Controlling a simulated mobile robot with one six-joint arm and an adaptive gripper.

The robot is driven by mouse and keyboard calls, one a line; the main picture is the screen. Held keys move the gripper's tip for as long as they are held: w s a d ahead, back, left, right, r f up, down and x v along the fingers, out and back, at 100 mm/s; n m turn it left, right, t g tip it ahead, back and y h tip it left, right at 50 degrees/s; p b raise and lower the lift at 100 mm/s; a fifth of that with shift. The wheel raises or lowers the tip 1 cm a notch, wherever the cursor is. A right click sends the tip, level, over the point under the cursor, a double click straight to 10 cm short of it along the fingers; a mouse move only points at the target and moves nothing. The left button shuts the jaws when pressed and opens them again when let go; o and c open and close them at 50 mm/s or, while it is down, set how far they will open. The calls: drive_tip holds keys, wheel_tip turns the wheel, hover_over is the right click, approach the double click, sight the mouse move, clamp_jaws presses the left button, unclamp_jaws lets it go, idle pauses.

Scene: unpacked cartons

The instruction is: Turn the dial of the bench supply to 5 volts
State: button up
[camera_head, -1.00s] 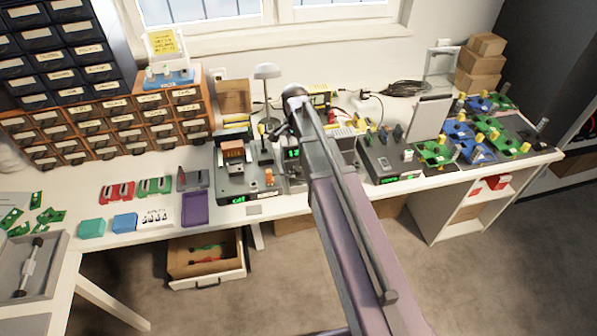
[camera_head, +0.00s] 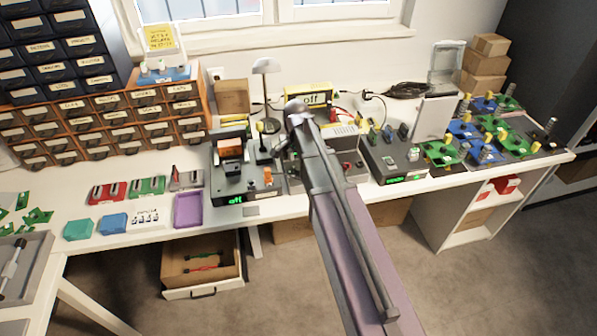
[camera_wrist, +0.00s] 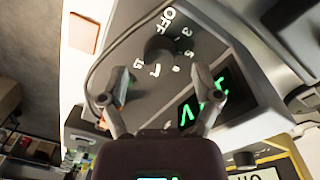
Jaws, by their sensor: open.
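In the wrist view the bench supply's dark sloping panel (camera_wrist: 115,50) carries a round black dial (camera_wrist: 163,48) with OFF and several numbers printed around it. A green-lit display (camera_wrist: 205,98) sits beside the dial; its reading is unclear. My gripper (camera_wrist: 162,82) is open and empty. Its fingertips are spread to either side, just below the dial in the picture, and I cannot tell if they touch anything. Which way the dial points is unclear. In the head view my arm covers my gripper and most of the supply (camera_head: 293,172).
A yellow-framed box reading "off" (camera_head: 308,98) stands behind. A soldering unit with an "off" display (camera_head: 236,200) is to the left. A grey unit with a green display (camera_head: 405,180) is to the right. An open drawer (camera_head: 203,290) juts out below the bench.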

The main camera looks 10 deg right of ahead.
drive_tip(key=shift+f+b, duration=0.85)
drive_tip(key=shift+f, duration=0.25)
clamp_jaws()
